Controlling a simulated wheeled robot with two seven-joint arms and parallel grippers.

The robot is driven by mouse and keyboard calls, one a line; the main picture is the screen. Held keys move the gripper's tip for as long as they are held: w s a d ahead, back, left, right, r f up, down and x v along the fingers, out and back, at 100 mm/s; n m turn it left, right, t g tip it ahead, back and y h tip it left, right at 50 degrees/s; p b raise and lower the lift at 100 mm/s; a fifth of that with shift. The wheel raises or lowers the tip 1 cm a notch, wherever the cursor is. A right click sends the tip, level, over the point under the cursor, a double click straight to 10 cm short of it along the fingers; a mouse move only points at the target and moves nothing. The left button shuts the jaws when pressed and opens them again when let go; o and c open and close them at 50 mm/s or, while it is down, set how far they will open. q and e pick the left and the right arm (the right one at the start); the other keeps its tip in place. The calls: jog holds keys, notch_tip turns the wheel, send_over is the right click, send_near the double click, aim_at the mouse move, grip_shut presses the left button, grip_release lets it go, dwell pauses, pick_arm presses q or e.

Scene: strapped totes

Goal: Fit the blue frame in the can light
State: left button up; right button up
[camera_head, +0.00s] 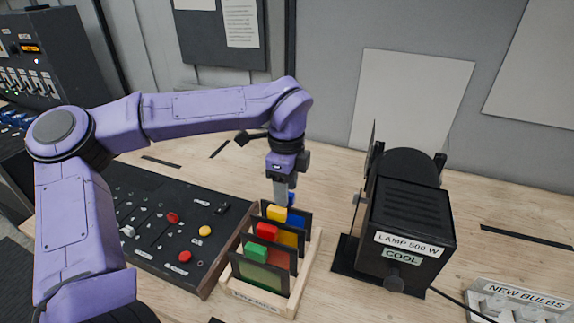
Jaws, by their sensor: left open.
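The blue frame (302,216) stands at the back of a wooden rack (296,302); its blue tab shows beside my left gripper's finger, and most of its panel is hidden by the frames in front. My left gripper (282,200) points down from above at the rack's back end, open, its finger at or just in front of the blue tab. I cannot tell if it touches. The can light (405,215) is a black lamp labelled "LAMP 500 W" and "COOL", right of the rack. Its front slot faces left and shows only edge-on. My right gripper is not in view.
Frames with yellow (277,212), red (267,230) and green (256,250) tabs stand in the rack. A black control panel (150,222) lies left of it. A "NEW BULBS" box (520,300) is at bottom right. Bare wood separates rack and lamp.

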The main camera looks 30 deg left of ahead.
pick_arm(q)
notch_tip(320, 180, down, 4)
jog(key=shift+f+p, duration=0.1)
jog(key=shift+p, duration=0.2)
jog(key=shift+s, duration=0.1)
grip_shut()
jog(key=c, duration=0.8)
grip_release()
grip_shut()
jog(key=shift+r+p, duration=1.85)
jog(key=shift+r, duration=1.25)
